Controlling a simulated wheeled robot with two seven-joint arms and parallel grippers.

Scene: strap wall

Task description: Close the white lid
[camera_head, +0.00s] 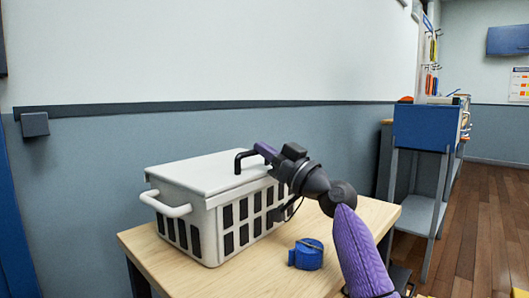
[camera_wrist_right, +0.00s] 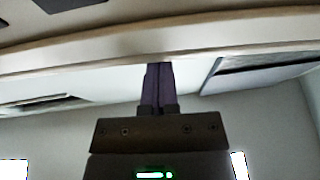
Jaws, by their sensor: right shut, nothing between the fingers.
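The white lid (camera_head: 200,170) lies across the top of a white crate (camera_head: 212,225) with dark slots. It looks almost flat; I cannot tell whether a small gap is left under its edge. A black bent handle (camera_head: 239,160) stands at the lid's right part. My right gripper (camera_head: 261,148) has its purple fingers shut and empty, beside the handle's upper end and above the lid; contact is unclear. In the right wrist view the shut fingers (camera_wrist_right: 158,68) point at a pale rim (camera_wrist_right: 230,40). My left gripper is not in view.
The crate stands on a wooden table (camera_head: 165,265) against the wall. A blue strap roll (camera_head: 308,255) lies on the table in front of the crate, near my right arm. A blue bin (camera_head: 427,128) stands on a rack at the right, with open wooden floor beyond.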

